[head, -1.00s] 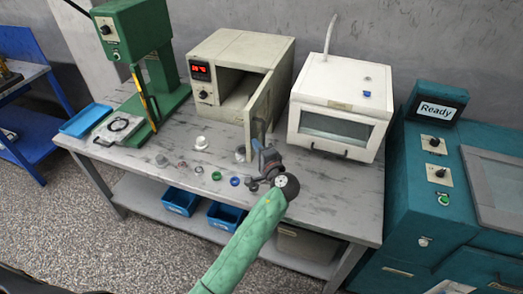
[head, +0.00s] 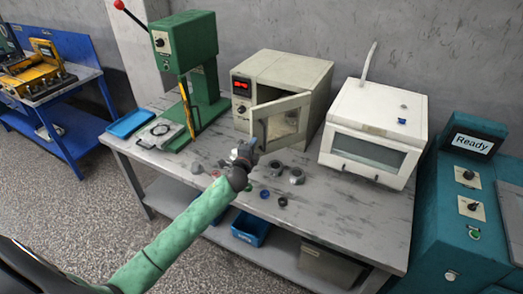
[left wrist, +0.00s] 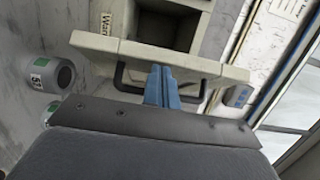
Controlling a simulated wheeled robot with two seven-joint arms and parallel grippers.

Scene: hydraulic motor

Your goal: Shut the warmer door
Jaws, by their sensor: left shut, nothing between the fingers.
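The warmer (head: 290,72) is a beige box with a red display, standing on the grey bench. Its door (head: 283,120) is partly open, hinged on the right, with a gap showing into the chamber. My left gripper (head: 244,152) is in front of the door's free left edge, its fingers shut and empty. In the left wrist view the blue fingertips (left wrist: 161,85) are at the door's black handle (left wrist: 125,80), close to the door panel (left wrist: 145,52). I cannot tell whether they touch. The dark chamber (left wrist: 168,25) shows beyond the door. My right gripper is not in view.
A white cabinet (head: 375,125) stands right of the warmer and a green press (head: 190,60) left of it. Several small parts, including a grey fitting (head: 297,175), lie on the bench (head: 340,215) in front. A blue tray (head: 128,123) lies at the left.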

